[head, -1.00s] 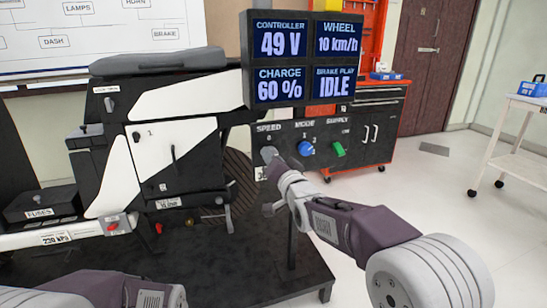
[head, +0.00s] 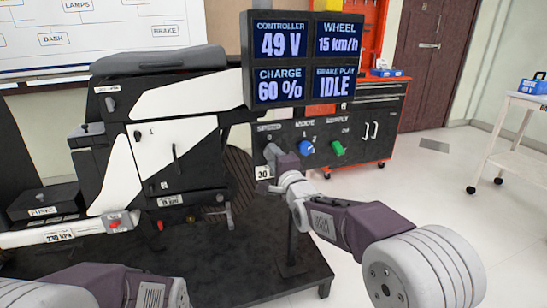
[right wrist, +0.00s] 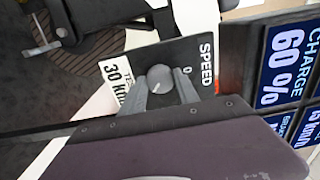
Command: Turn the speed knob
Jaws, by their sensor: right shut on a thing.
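The grey speed knob (right wrist: 159,76) is on the dark control panel (head: 362,130), at its left end under the SPEED label. It is round, with a light pointer line, in the right wrist view. My right gripper (right wrist: 163,88) is shut on it, one finger on each side; in the head view the gripper (head: 275,158) partly hides the knob. The wheel display (head: 338,44) reads 15 km/h. A tag (right wrist: 117,80) with "30 km/h" is beside the knob. My left arm shows at the bottom left of the head view, its gripper out of frame.
The blue mode knob (head: 306,147) and green supply knob (head: 338,148) are right of the speed knob. Other displays (head: 279,42) stand above. The black and white chassis rig (head: 165,150) is to the left. Open floor lies to the right.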

